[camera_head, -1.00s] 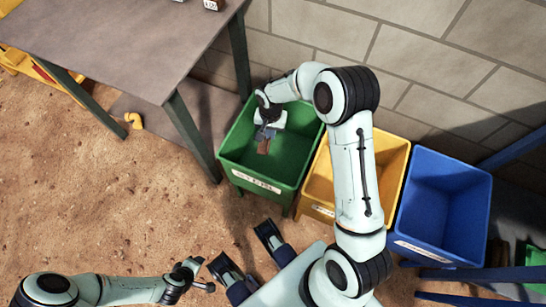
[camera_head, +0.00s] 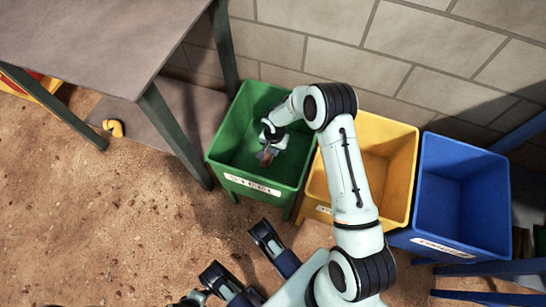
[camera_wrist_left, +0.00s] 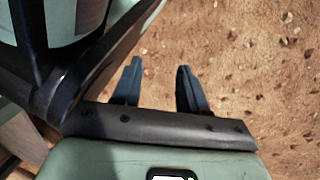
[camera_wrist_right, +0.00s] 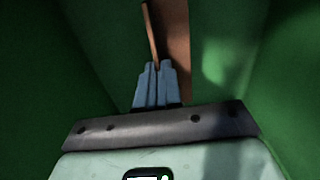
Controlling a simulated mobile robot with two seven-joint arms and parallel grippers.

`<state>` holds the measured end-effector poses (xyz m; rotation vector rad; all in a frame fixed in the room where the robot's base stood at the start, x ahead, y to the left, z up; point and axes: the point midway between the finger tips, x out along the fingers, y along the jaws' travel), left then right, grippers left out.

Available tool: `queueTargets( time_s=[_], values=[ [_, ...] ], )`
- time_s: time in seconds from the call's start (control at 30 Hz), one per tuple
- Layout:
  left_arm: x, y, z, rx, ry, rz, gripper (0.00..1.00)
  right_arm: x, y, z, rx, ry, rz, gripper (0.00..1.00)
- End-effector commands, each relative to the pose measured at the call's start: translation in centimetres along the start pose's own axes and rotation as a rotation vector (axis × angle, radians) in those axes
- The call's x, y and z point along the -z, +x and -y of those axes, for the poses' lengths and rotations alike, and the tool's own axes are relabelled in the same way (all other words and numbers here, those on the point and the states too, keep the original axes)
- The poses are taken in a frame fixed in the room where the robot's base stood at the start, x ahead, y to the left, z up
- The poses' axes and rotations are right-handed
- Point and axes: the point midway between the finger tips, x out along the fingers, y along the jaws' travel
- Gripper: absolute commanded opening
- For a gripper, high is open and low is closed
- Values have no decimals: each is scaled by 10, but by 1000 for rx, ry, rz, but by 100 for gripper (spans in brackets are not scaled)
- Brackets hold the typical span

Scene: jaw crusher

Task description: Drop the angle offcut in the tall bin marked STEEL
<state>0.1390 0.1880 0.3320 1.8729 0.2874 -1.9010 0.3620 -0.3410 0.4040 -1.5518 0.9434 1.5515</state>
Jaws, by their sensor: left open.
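The angle offcut (camera_wrist_right: 172,40) is a rusty brown piece with a thin flange between the fingertips of my right gripper (camera_wrist_right: 156,70), which is shut on it. In the head view, the right gripper (camera_head: 269,147) reaches down inside the green bin (camera_head: 228,150), with the offcut's brown end (camera_head: 266,155) below it. The bin's front label (camera_head: 252,184) is blurred. The right wrist view shows green walls (camera_wrist_right: 40,60) all round.
A yellow bin (camera_head: 398,190) and a blue bin (camera_head: 465,195) stand right of the green one, along the block wall (camera_head: 340,50). A table (camera_head: 80,40) with dark legs stands left, close to the green bin. Open dirt floor (camera_head: 110,220) lies front left.

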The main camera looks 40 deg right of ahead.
Motion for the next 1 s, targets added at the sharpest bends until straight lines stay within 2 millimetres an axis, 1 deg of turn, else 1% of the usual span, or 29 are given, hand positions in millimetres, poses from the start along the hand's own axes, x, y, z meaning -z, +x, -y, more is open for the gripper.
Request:
queueTargets(
  time_s=[0.03,0.1,0.27,0.37,0.5,0.6,0.87,1.0],
  values=[
    [-4,4,3,6,-4,13,43,0,9,1,1,1,1,0],
    [-7,5,6,11,-8,25,43,0,15,1,1,0,0,0],
    [-9,6,7,14,-10,34,43,0,18,1,2,-1,-1,0],
    [-12,8,9,18,-13,44,43,0,25,1,2,0,0,0],
    [-21,15,18,35,-25,78,43,0,48,0,-1,0,2,0],
    [-28,18,23,45,-32,103,43,0,59,1,2,0,0,0],
    [-29,17,23,45,-32,106,43,0,60,1,2,-1,-1,0],
    [-31,19,25,49,-34,114,43,0,63,1,2,0,0,0]
  ],
)
